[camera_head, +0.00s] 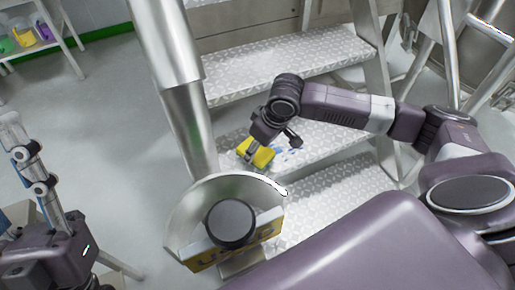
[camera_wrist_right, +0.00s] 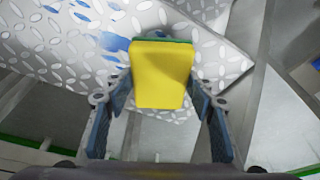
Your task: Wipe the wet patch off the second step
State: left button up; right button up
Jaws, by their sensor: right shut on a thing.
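My right gripper (camera_head: 257,145) is shut on a yellow sponge (camera_head: 259,155) over the second step (camera_head: 335,140). In the right wrist view the sponge (camera_wrist_right: 163,75) sits between both fingers, with a green layer at its far end. Blue wet marks (camera_head: 284,154) lie on the patterned metal tread beside the sponge. They show in the right wrist view (camera_wrist_right: 115,43) left of the sponge's far end, which hides part of the tread. I cannot tell whether the sponge touches the step. My left gripper (camera_head: 25,155) is at the left edge, away from the steps; its opening is unclear.
The bottom step (camera_head: 330,205) and a higher step (camera_head: 290,65) lie below and above. A shelf (camera_head: 40,45) stands back left.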

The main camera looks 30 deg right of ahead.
jog(key=shift+f, duration=1)
